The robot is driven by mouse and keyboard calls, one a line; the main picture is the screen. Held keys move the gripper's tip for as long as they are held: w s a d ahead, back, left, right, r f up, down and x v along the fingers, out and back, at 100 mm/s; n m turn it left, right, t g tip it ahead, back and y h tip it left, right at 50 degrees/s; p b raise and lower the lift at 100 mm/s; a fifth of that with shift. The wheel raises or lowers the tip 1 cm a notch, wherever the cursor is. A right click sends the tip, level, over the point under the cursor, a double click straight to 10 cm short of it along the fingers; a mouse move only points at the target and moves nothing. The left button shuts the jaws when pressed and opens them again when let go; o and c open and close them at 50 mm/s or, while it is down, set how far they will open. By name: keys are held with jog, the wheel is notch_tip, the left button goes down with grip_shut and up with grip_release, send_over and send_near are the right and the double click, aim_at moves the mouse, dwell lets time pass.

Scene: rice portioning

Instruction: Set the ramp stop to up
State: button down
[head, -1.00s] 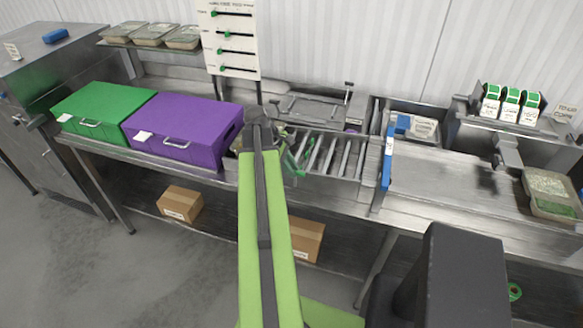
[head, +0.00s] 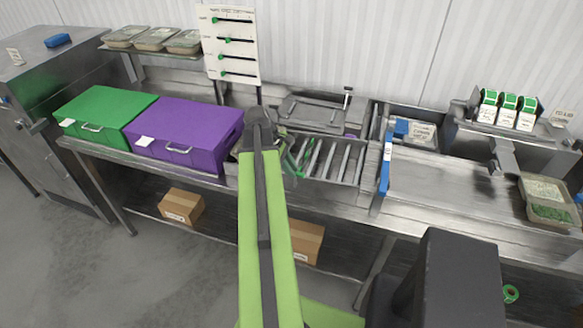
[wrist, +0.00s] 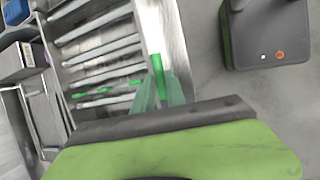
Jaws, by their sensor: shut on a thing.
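The ramp (head: 330,157) is a metal bed of slanted rollers right of my arm in the head view; it fills the upper left of the wrist view (wrist: 98,45). A bright green upright piece (wrist: 157,64), which looks like the ramp stop's handle, stands at the ramp's edge. My gripper (wrist: 160,88) has its green fingers closed about this piece. Small green parts (wrist: 90,91) show among the rollers. In the head view my gripper (head: 292,160) is partly hidden behind my arm. I cannot tell whether the stop is up or down.
A purple box (head: 205,120) and a green box (head: 105,103) stand left of my arm. A blue upright plate (head: 385,165) stands right of the ramp. A slider board (head: 231,55) rises behind. The counter (head: 450,190) farther right has bare room.

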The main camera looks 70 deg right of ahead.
jog(key=c, duration=1.4)
grip_release()
jog(key=shift+o, duration=0.2)
jog(key=shift+r, duration=0.15)
jog(key=p+v, duration=1.5)
jog(key=v, duration=0.2)
jog(key=shift+p, duration=0.4)
jog(key=shift+r, duration=0.1)
